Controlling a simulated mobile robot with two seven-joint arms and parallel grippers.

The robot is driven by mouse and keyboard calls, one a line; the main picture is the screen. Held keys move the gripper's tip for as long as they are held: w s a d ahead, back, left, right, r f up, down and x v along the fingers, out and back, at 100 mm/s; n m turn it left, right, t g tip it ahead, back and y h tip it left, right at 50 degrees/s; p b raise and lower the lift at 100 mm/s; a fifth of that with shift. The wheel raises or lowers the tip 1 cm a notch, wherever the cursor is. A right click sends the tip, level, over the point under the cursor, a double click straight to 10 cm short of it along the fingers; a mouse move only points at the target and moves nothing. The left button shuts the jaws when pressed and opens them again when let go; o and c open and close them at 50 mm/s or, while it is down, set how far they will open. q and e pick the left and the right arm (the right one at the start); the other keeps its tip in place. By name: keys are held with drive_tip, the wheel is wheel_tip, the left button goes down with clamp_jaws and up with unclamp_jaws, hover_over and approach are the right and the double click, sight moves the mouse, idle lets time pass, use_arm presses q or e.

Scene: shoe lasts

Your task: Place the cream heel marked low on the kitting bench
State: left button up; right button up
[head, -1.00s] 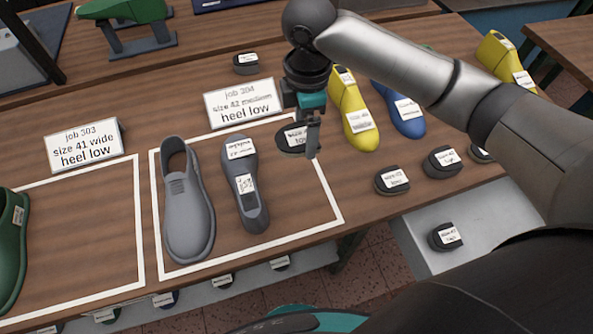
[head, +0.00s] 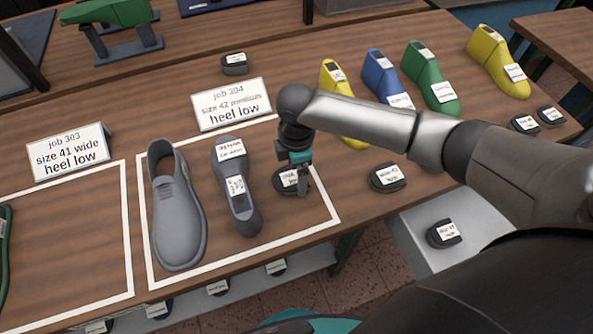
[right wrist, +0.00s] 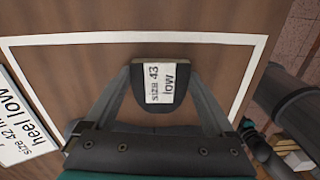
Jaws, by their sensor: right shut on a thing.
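The held heel (head: 289,180) is a small dark block with a white label. In the right wrist view the heel (right wrist: 158,82) has a label reading "size 43" and "low"; it looks dark, not cream. My right gripper (head: 304,187) is shut on it, one finger on each side. It is inside the white outline on the kitting bench (head: 90,225), right of the grey last (head: 238,190). I cannot tell whether it touches the wood. My left gripper is not in view.
A grey shoe (head: 178,215) and a "job 304, heel low" sign (head: 232,104) stand left of my gripper. Another dark heel (head: 388,178) lies outside the outline. Yellow, blue and green lasts (head: 430,78) stand behind my arm. The job 303 outline is mostly clear.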

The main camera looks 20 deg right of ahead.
drive_tip(key=shift+f, duration=0.1)
drive_tip(key=o, duration=1.1)
drive_tip(key=shift+c, duration=0.2)
wheel_tip(320, 180, up, 12)
drive_tip(key=p, duration=0.2)
drive_tip(key=shift+r, duration=0.2)
